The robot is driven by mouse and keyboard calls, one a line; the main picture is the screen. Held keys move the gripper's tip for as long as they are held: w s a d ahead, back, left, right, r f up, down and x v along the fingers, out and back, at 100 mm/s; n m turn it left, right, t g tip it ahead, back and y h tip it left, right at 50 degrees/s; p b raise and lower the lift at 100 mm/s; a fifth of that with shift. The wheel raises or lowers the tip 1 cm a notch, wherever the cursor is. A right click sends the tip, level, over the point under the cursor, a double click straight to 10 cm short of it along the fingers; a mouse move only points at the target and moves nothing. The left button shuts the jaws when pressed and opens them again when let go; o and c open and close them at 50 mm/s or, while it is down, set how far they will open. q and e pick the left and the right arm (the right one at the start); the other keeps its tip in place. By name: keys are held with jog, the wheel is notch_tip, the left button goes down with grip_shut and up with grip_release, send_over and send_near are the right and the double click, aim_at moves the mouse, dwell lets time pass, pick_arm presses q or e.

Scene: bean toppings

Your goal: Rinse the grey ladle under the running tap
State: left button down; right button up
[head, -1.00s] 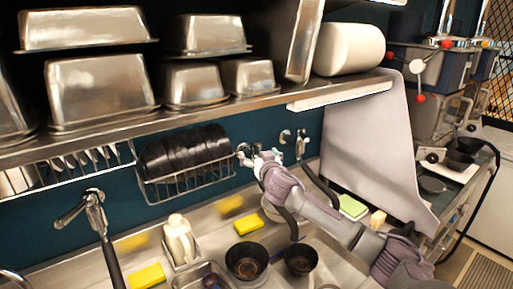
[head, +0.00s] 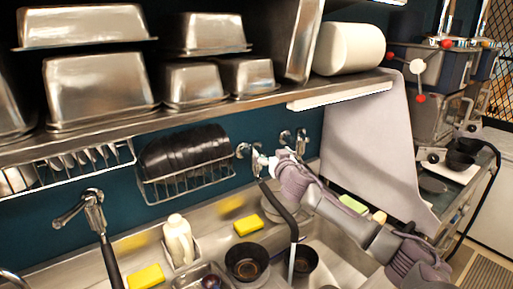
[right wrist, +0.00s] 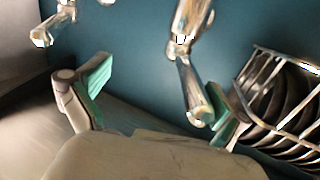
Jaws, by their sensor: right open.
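My right gripper (head: 272,162) reaches to the wall fittings behind the sink. In the right wrist view its green-padded fingers (right wrist: 155,95) are apart, with a chrome tap lever (right wrist: 188,75) between them and close to the right finger. I cannot tell whether they touch. A black tap spout (head: 280,208) hangs below the gripper, and a thin pale stream of water (head: 291,264) falls from its end, in front of a dark bowl (head: 306,262). I cannot pick out the grey ladle in either view. My left gripper is not in view.
Another dark bowl (head: 246,262), a yellow sponge (head: 248,225) and a white bottle (head: 179,240) stand around the sink. A rack of black dishes (head: 188,160) hangs on the wall. A metal shelf (head: 220,112) with steel pans runs above. A second tap (head: 92,205) is at left.

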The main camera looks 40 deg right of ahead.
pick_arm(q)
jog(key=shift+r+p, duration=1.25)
pick_arm(e)
jog(key=s+a, duration=0.1)
jog(key=s, duration=0.8)
jog(key=shift+s+a+r, duration=0.15)
jog(key=shift+a+r, duration=0.1)
